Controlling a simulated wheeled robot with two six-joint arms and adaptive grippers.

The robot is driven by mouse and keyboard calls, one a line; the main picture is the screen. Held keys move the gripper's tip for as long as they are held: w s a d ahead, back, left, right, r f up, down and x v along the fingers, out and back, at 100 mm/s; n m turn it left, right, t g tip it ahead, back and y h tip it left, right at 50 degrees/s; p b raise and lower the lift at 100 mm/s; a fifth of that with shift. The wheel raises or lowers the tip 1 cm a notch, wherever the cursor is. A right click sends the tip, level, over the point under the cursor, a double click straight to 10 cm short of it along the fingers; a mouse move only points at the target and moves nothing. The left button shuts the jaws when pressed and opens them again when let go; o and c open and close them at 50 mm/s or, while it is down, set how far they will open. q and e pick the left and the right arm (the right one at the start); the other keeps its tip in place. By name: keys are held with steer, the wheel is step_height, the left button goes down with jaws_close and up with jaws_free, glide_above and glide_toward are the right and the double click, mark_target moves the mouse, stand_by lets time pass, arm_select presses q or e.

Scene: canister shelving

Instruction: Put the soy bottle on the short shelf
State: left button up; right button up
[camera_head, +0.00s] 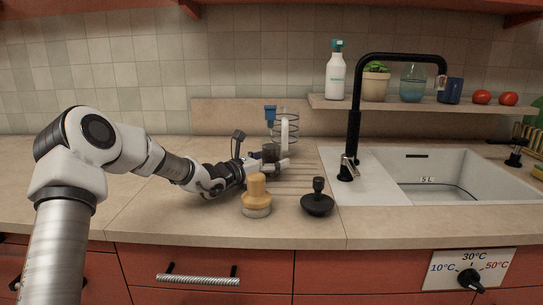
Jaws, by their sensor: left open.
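My left gripper (276,164) is over the counter left of the sink, its fingers pointing right. It is open. A dark, rounded shape (270,153) shows at the fingers; I cannot tell whether it is the soy bottle or part of the gripper. No soy bottle can be made out for certain. The short shelf (323,103) is the wooden board on the wall above the sink. A white bottle with a green cap (335,75) stands at its left end. My right gripper is not in view.
A tan-topped jar (256,197) and a black-knobbed object (318,199) stand at the counter's front. Behind the gripper is a wire rack (294,122) with a blue-topped item (270,114). The black faucet (354,125) rises before the shelf. A plant pot (376,84), blue cup (450,90) and tomatoes (481,97) occupy the shelf.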

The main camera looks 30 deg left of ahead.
arm_select(q)
steer(key=c, duration=1.7)
steer(key=shift+r, duration=0.15)
